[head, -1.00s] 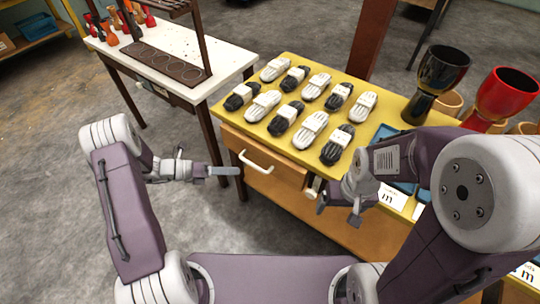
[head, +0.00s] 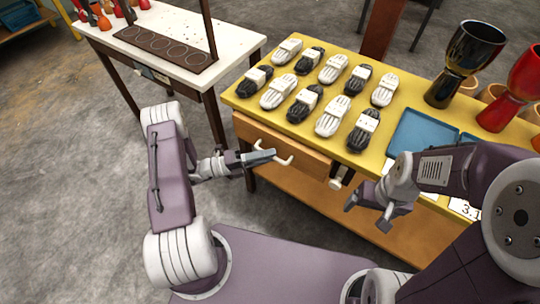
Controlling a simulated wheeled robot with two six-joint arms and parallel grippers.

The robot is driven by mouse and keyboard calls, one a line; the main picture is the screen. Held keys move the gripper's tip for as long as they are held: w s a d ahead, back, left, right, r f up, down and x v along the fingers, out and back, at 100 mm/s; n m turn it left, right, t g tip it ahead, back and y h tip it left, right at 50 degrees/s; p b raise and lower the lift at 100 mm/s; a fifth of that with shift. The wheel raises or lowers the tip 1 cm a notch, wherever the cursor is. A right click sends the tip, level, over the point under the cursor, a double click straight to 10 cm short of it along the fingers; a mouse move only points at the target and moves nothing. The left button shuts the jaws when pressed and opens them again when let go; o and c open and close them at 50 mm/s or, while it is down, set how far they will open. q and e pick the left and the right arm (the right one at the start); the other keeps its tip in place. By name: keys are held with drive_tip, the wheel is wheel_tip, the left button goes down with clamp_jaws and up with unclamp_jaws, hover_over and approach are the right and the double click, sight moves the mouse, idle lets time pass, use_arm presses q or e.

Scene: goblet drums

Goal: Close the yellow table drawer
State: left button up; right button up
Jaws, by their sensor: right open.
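The yellow table (head: 240,97) stands at the right of centre in the head view. Its orange-brown wooden drawer (head: 300,150) is under the near edge, with a white bar handle (head: 287,161) on the front. How far the drawer stands out is hard to tell from above. My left gripper (head: 262,156) is at the drawer front, its fingertips overlapping the handle's left part; contact is unclear. Its fingers are seen nearly edge-on, so the gap between them is hidden. My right gripper (head: 366,212) is open and empty, in front of the table, right of the drawer.
A blue tray (head: 424,133), a black goblet drum (head: 466,62) and a red one (head: 522,92) are to the right. A white table (head: 230,45) stands at the left. Grey floor is clear at lower left.

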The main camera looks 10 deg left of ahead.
use_arm(q)
drive_tip(key=shift+w+d+r, duration=0.1)
drive_tip(key=shift+w+d, duration=0.1)
drive_tip(key=shift+d, duration=0.2)
clamp_jaws()
idle(1.2)
